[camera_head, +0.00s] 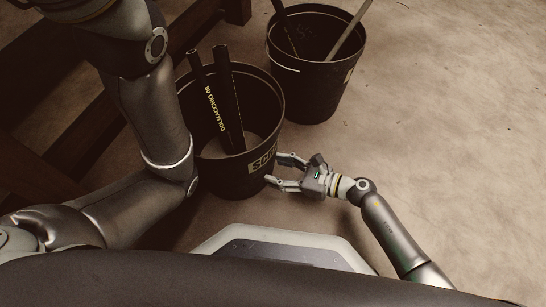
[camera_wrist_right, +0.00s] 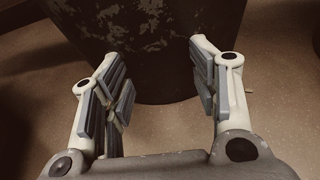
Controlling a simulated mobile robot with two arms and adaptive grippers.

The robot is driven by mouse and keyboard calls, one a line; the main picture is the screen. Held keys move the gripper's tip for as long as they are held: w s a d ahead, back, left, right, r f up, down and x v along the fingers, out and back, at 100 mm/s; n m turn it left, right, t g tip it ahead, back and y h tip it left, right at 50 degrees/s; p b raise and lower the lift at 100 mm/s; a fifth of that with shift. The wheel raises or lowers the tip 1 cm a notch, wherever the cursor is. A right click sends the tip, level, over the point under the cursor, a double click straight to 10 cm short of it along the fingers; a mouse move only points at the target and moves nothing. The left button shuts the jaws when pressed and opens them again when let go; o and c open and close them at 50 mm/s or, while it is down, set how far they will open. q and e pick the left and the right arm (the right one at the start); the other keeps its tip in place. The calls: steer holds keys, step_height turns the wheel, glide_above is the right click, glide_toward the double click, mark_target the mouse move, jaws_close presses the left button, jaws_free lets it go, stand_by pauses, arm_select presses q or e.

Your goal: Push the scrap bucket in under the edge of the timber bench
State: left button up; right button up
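The scrap bucket (camera_head: 259,112) is black, with a yellow label reading "SC..." and black hose pieces standing in it. It stands upright on the floor in the head view, partly hidden by my left arm. My right gripper (camera_head: 278,172) is open at the bucket's right side, low near the label. In the right wrist view the open fingers (camera_wrist_right: 160,85) point at the dark scuffed bucket wall (camera_wrist_right: 165,60), with nothing between the pads. I cannot tell whether they touch it. The timber bench (camera_head: 75,117) shows as dark beams at the left, behind my left arm. My left gripper is not visible.
A second black bucket (camera_head: 313,85) with rods in it stands just behind and right of the scrap bucket. A dark timber post (camera_head: 237,10) stands at the top. The brown floor (camera_head: 440,110) at the right is clear.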

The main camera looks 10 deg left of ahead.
mark_target(271, 167)
steer(key=shift+w+a+r+b, duration=0.1)
steer(key=shift+w+a+b, duration=0.2)
steer(key=shift+a, duration=0.8)
steer(key=shift+w+a+b, duration=0.1)
steer(key=shift+w+a, duration=0.25)
steer(key=shift+a, duration=0.75)
steer(key=shift+w+a+b, duration=0.2)
steer(key=shift+w+a, duration=0.05)
steer(key=shift+a, duration=0.6)
steer(key=shift+w+a+b, duration=0.2)
steer(key=shift+a+b, duration=0.05)
steer(key=shift+a, duration=0.6)
steer(key=shift+w+a+b, duration=0.2)
steer(key=shift+w+a, duration=0.05)
steer(key=shift+a, duration=0.6)
steer(key=shift+d+f, duration=0.1)
steer(key=shift+f, duration=0.1)
steer(key=shift+s+d+f, duration=0.1)
steer(key=shift+s+d, duration=0.2)
steer(key=shift+d, duration=0.4)
steer(key=shift+s+d+f, duration=0.1)
steer(key=shift+s+d, duration=0.2)
steer(key=shift+d, duration=0.4)
steer(key=shift+v, duration=0.85)
steer(key=shift+d+p, duration=0.35)
steer(key=shift+d, duration=0.25)
steer(key=shift+r, duration=0.1)
steer(key=shift+d, duration=0.1)
